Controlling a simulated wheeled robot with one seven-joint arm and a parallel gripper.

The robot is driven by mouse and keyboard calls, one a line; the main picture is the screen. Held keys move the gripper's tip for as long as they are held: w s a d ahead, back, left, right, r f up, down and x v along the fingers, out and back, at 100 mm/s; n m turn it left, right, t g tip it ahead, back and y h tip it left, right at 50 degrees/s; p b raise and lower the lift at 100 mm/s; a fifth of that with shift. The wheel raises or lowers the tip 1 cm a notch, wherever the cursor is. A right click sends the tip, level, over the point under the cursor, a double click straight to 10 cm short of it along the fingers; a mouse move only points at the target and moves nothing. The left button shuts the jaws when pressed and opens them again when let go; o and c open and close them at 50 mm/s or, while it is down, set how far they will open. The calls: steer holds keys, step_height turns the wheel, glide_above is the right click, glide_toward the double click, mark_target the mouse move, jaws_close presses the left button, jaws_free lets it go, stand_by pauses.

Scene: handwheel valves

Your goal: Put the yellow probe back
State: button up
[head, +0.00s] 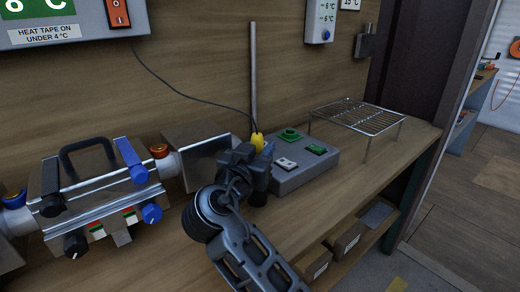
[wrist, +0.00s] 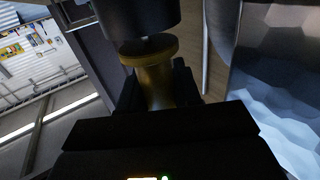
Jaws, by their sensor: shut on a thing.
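The yellow probe (head: 257,141) is in the head view, just above my gripper (head: 257,158), which partly hides it. A thin dark cable runs from the probe up to the display panel at upper left. In the wrist view, a dull yellow flanged body (wrist: 157,80) sits between the dark fingers of my gripper (wrist: 158,92). My gripper is shut on it. A dark round part is directly above the flange. The probe's far end is hidden.
A grey box (head: 302,176) with green and white parts stands close right of my gripper. A wire rack (head: 359,117) is farther right. A grey upright rod (head: 253,75) rises behind the probe. A valve assembly (head: 100,195) with blue and black knobs fills the left bench.

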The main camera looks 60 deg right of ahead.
steer(key=shift+f+b, duration=0.35)
steer(key=shift+f, duration=0.15)
steer(key=o, duration=1.1)
steer(key=shift+r, duration=0.1)
steer(key=shift+o, duration=0.6)
steer(key=o, duration=0.6)
steer(key=shift+a, duration=0.1)
steer(key=shift+c, duration=0.2)
steer(key=shift+o, duration=0.2)
steer(key=shift+a, duration=0.1)
steer(key=shift+v, duration=1.4)
steer(key=shift+b+v, duration=0.75)
steer(key=shift+v, duration=2.65)
